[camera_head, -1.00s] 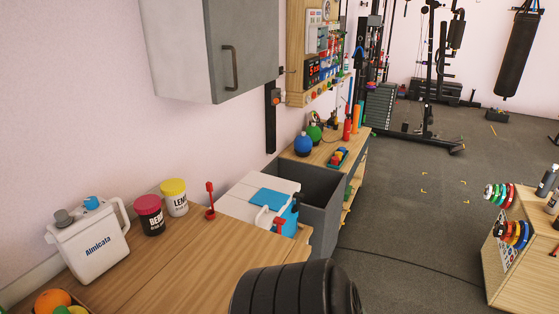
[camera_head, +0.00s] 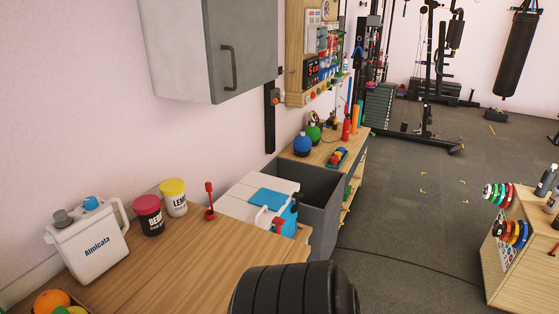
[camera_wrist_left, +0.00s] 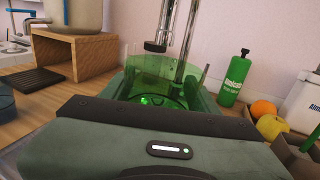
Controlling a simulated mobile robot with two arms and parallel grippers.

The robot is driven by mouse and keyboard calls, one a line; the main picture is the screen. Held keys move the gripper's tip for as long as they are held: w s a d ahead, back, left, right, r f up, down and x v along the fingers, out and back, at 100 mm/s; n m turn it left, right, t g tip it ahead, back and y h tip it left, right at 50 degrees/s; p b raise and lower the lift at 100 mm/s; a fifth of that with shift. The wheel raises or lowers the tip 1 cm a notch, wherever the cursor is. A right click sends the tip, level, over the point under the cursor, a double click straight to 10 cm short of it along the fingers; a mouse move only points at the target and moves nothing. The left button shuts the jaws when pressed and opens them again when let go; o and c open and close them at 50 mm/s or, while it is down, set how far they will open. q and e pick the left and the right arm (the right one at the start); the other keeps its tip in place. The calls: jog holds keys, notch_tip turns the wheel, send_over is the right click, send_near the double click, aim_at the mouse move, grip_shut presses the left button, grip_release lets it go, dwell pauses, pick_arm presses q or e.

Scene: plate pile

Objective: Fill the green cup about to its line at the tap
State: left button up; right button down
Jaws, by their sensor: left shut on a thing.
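In the left wrist view the green see-through cup (camera_wrist_left: 150,82) stands just beyond my gripper's body, with its mouth facing up. My left gripper (camera_wrist_left: 158,100) is shut on the cup; its fingertips are mostly hidden behind its own body. The tap's dark nozzle (camera_wrist_left: 155,46) hangs over the cup's mouth, with a metal pipe (camera_wrist_left: 188,40) just right of it. Glints show inside the cup, but I cannot tell the water level or make out the line. The head view shows neither the cup nor the tap. My right gripper is in no view.
A green bottle (camera_wrist_left: 234,80) and oranges (camera_wrist_left: 264,109) are right of the cup in the wrist view. A wooden stand (camera_wrist_left: 105,68) and black grate (camera_wrist_left: 35,80) are left. The head view shows a white jug (camera_head: 88,245), two tubs (camera_head: 149,215) and a cooler (camera_head: 245,205).

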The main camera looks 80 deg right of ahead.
pick_arm(q)
jog(key=shift+r, duration=1.4)
jog(key=shift+a+f, duration=0.1)
